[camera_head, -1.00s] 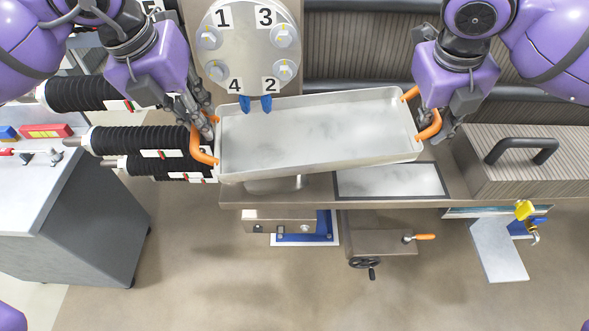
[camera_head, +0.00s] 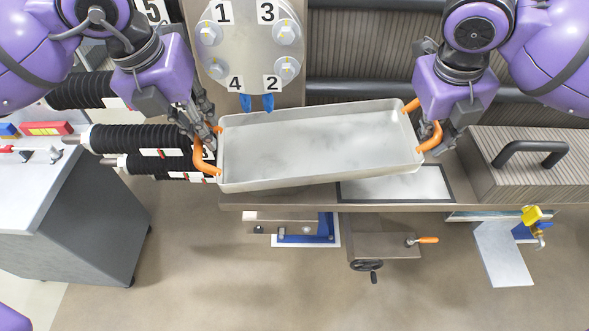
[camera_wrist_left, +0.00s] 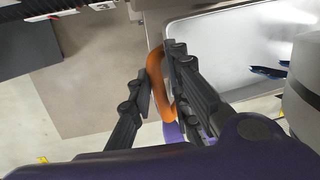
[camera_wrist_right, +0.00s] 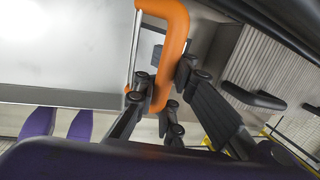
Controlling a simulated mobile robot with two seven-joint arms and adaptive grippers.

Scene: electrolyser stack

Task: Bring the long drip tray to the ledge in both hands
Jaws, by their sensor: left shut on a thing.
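The long drip tray (camera_head: 320,145) is a shallow pale metal pan with an orange handle at each end. It is held over the brown ledge (camera_head: 400,207), its right end farther back than its left. My left gripper (camera_head: 206,138) is shut on the left orange handle (camera_wrist_left: 158,72). My right gripper (camera_head: 430,138) has its fingers on both sides of the right orange handle (camera_wrist_right: 172,60) and appears shut on it. The tray hides part of the ledge and part of a dark-framed pale panel (camera_head: 400,184) on it.
A round plate (camera_head: 250,50) with numbered bolts and blue prongs is just behind the tray. Black ribbed cylinders (camera_head: 135,138) lie left. A ribbed box (camera_head: 530,170) with a black handle stands right. A crank unit (camera_head: 385,246) is below the ledge. A grey cabinet (camera_head: 80,220) stands left.

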